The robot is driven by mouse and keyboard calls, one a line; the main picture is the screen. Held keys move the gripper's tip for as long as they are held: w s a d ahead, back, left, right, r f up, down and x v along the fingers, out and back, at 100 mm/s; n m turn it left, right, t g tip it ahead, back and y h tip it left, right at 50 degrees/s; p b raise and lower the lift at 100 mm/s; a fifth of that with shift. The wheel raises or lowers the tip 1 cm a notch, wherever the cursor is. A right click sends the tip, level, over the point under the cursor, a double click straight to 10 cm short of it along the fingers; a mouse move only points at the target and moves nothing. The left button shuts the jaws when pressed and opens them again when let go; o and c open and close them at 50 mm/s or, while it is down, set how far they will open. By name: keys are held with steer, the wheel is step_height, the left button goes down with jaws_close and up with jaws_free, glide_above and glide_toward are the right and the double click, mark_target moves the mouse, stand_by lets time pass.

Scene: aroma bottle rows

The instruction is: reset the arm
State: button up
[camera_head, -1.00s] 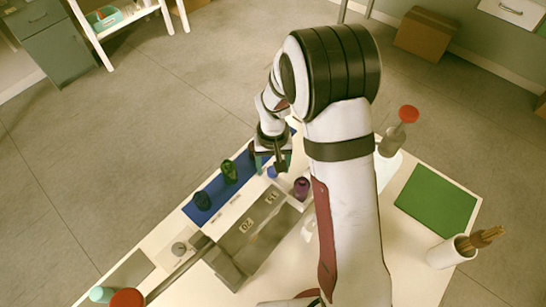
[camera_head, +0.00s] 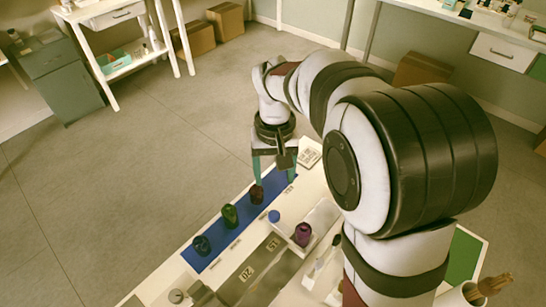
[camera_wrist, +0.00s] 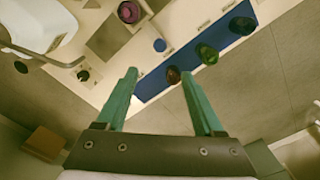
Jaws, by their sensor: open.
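My gripper (camera_head: 273,170) is open and empty, with teal fingers, above the far end of the blue mat (camera_head: 244,218). In the wrist view my gripper's fingers (camera_wrist: 160,95) are spread wide with nothing between them. A brown bottle (camera_head: 256,194), a green bottle (camera_head: 229,216) and a dark teal bottle (camera_head: 202,245) stand in a row on the blue mat. The brown bottle stands just below the fingertips in the head view and apart from them in the wrist view (camera_wrist: 173,75). A purple bottle (camera_head: 302,234) stands to the right of the mat.
A blue cap (camera_head: 274,216) lies between the mat and the purple bottle. A grey tray (camera_head: 262,285) with number labels is at the front. A green pad (camera_head: 464,262) and a brush holder (camera_head: 458,297) are at the right. The floor left of the table is clear.

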steer(key=s+d+r+m+y, duration=0.1)
steer(key=s+m, duration=0.1)
steer(key=s, duration=1)
steer(key=s+d+r+m, duration=0.1)
steer(key=s+d+m, duration=0.1)
steer(key=s, duration=1)
steer(key=shift+s+r+m+y, duration=0.25)
steer(key=shift+s+m+y, duration=0.15)
steer(key=shift+m, duration=0.4)
steer(key=shift+w, duration=0.1)
